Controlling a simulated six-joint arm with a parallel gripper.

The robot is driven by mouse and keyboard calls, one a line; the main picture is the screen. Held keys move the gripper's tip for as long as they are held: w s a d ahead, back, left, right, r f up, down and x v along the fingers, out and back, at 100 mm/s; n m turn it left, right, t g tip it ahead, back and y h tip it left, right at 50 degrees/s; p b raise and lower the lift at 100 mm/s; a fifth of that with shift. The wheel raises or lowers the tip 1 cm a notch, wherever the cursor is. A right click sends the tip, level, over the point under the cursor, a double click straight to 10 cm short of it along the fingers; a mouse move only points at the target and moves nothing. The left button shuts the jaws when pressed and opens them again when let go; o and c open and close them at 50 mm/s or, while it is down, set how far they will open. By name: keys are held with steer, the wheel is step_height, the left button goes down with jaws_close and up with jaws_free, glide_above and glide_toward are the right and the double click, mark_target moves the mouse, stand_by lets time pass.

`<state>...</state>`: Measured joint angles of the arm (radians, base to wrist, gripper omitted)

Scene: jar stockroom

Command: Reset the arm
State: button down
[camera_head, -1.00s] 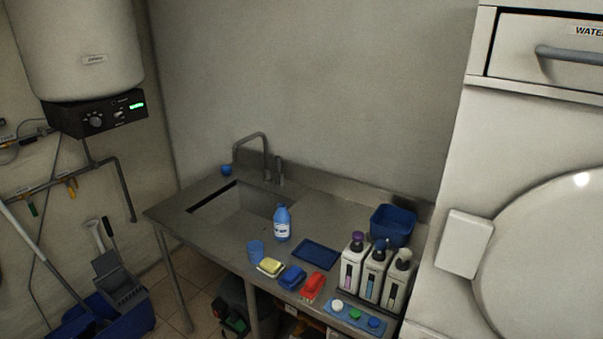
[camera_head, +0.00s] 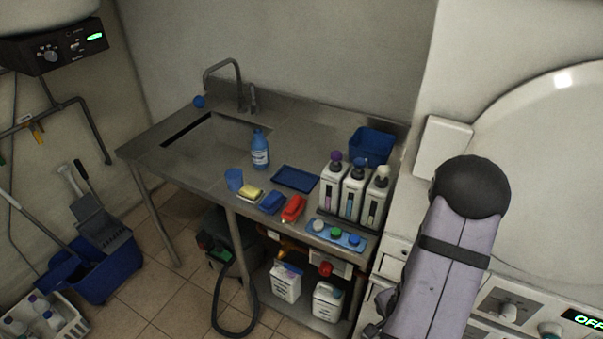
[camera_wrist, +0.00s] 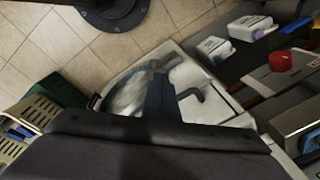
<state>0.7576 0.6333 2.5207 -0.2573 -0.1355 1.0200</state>
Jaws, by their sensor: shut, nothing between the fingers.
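My arm stands at the right of the head view, a pale lilac link with a black rounded joint, in front of the white machine (camera_head: 545,180). My gripper (camera_wrist: 160,90) shows in the wrist view as dark narrow fingers above a wide dark body along the bottom. The fingers are shut with nothing between them. In the head view the gripper cannot be made out clearly.
White jugs (camera_head: 286,282) stand below. A blue mop bucket (camera_head: 110,270) is at left.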

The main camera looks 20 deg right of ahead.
steer(key=w+a+r+n+g+p, duration=0.1)
steer(key=w+a+r+n+p, duration=0.1)
steer(key=a+r+n, duration=1.5)
step_height(320, 180, up, 4)
steer(key=shift+a+r+y+p, duration=0.1)
steer(key=shift+a+y+p, duration=0.2)
steer(key=shift+p, duration=0.45)
